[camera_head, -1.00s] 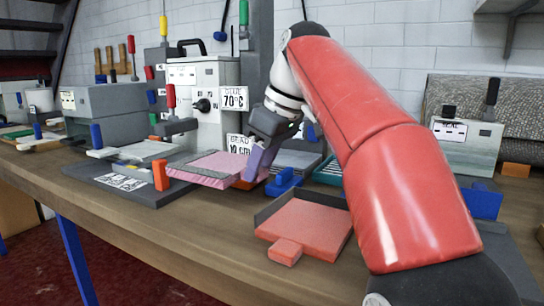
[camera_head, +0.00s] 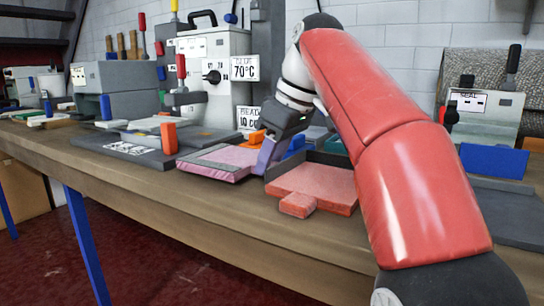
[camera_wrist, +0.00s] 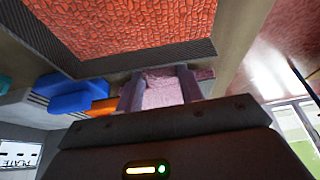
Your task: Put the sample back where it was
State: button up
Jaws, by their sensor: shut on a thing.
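My gripper (camera_head: 262,162) is shut on the sample (camera_head: 216,164), a flat pink slab with a grey patch on top. It holds the slab by its right end, roughly level near the bench's front; I cannot tell how much gap is below. In the wrist view the pink end (camera_wrist: 162,92) shows between the two fingers, and the rest of the slab is hidden. A coral-red tray (camera_head: 318,182) with a dark raised rim and a front tab lies just right of the gripper. It also shows in the wrist view (camera_wrist: 130,22). No marked spot for the sample is readable.
A dark plate with a printed code (camera_head: 122,150) and an orange upright block (camera_head: 169,138) are left of the sample. A grey machine labelled 70°C (camera_head: 215,75) stands behind. Blue blocks (camera_wrist: 75,95) sit near the gripper. The bench's front edge (camera_head: 200,215) is close.

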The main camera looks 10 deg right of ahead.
jog(key=shift+f+b, duration=0.45)
jog(key=shift+f, duration=0.05)
dwell(0.3)
jog(key=o, duration=1.2)
jog(key=shift+c, duration=0.2)
